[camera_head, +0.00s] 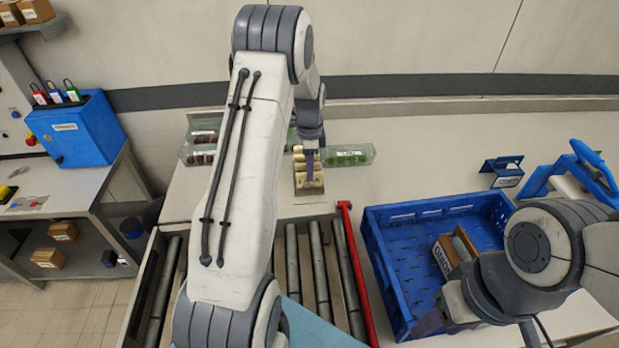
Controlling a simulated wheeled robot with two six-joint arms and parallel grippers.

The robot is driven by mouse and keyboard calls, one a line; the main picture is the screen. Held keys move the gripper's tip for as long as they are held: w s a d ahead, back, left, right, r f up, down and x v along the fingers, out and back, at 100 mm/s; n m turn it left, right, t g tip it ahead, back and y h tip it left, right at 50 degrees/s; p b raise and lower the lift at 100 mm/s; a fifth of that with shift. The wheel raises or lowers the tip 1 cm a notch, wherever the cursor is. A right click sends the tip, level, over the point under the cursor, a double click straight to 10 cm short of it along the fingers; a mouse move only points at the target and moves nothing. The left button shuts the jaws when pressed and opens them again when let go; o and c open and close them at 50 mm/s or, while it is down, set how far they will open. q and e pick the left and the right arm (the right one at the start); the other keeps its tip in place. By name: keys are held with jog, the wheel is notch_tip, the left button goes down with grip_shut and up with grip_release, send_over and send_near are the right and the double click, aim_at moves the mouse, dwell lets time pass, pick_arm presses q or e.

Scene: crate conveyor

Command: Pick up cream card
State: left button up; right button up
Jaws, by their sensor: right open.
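Several cream pieces stand in a row in a small holder (308,194) on the back counter; I cannot tell whether one is the cream card (314,183). My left gripper (310,166) points down right at these pieces, its fingers overlapping them in the picture. Whether it touches or grips one is too small to tell. My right gripper (430,324) is open, low over the near right part of the blue crate (392,211); its own arm partly hides it.
A small open carton (441,262) sits inside the blue crate. Clear bins with dark red items (203,137) and green items (348,156) flank the holder. A roller conveyor with a red rail (357,270) lies in front. A small blue stand (502,168) is at right.

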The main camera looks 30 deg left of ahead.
aim_at(309, 184)
pick_arm(q)
notch_tip(309, 184, down, 4)
jog(key=shift+s+d+f+p, duration=0.1)
jog(key=shift+p, duration=0.55)
grip_shut()
